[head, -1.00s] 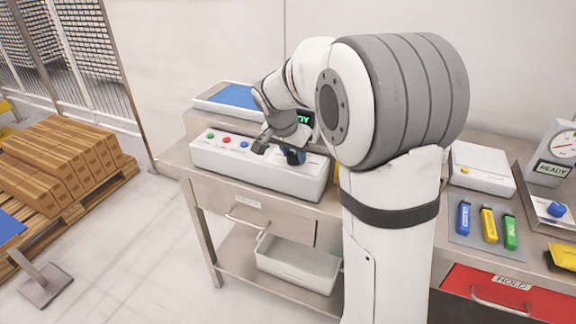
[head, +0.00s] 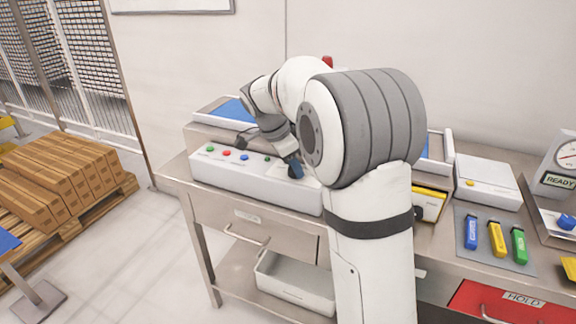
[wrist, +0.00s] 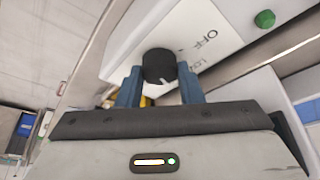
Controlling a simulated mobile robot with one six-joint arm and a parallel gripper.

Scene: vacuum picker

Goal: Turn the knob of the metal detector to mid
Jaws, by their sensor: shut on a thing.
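The metal detector (head: 262,184) is a long white console with coloured buttons on top, standing on the metal bench. Its knob (wrist: 159,64) is black and round with a white pointer mark, seen in the wrist view. The printed words OFF and what looks like LOW lie to its right; other labels are hidden. My gripper (wrist: 160,84) has its blue fingers on both sides of the knob and is shut on it. In the head view my gripper (head: 293,167) is at the console's right part, and my arm covers the knob there.
A green button (wrist: 265,19) is right of the knob in the wrist view. A blue-topped tray (head: 232,111) is behind the console. Blue, yellow and green tools (head: 497,238) lie on a mat to the right. A grey bin (head: 293,284) is on the shelf below.

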